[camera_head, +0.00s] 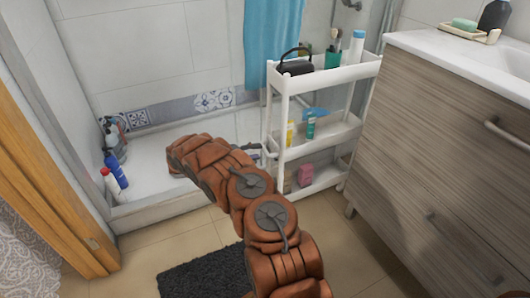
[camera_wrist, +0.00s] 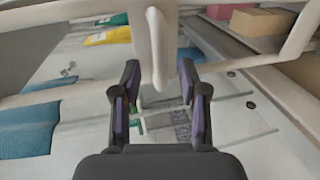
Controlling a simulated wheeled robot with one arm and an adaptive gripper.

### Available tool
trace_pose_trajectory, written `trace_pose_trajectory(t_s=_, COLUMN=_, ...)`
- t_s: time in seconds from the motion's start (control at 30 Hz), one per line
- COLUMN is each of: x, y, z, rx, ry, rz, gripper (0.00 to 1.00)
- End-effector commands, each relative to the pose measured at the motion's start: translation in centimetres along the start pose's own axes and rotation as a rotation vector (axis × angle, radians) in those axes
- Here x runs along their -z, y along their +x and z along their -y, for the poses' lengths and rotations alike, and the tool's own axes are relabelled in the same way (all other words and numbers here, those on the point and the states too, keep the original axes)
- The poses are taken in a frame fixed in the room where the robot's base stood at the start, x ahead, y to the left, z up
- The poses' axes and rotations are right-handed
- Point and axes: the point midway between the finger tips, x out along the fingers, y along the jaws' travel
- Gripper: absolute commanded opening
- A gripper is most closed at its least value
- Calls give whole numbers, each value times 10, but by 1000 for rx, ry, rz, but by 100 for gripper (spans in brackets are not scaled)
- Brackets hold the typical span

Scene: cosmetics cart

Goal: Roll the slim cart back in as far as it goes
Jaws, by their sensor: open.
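The slim white cart (camera_head: 285,112) has three tiers and stands against the left side of the wood-grain vanity, in front of the shower area. My arm reaches up from the bottom of the head view, and my gripper (camera_head: 262,151) is at the cart's near left post, about middle-shelf height. In the wrist view my gripper (camera_wrist: 159,78) is open, with one dark finger on each side of a white bar (camera_wrist: 156,45) of the cart. I cannot tell whether the fingers touch it.
The vanity (camera_head: 440,130) stands close on the cart's right. Bottles and a black basket (camera_head: 295,67) sit on the cart. A dark mat (camera_head: 205,273) lies on the floor below my arm. A blue towel (camera_head: 272,40) hangs behind. Several bottles (camera_head: 115,170) stand in the shower tray at left.

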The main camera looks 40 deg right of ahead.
Motion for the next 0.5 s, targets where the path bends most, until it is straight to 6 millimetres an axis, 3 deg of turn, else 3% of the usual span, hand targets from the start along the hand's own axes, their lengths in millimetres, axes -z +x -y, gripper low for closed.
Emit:
trace_pose_trajectory(t_s=0.23, x=-1, y=36, z=1, rx=-3, ry=-1, rz=4, gripper=43)
trace_pose_trajectory(t_s=0.5, x=-1, y=47, z=0, rx=-2, ry=-1, rz=2, gripper=43)
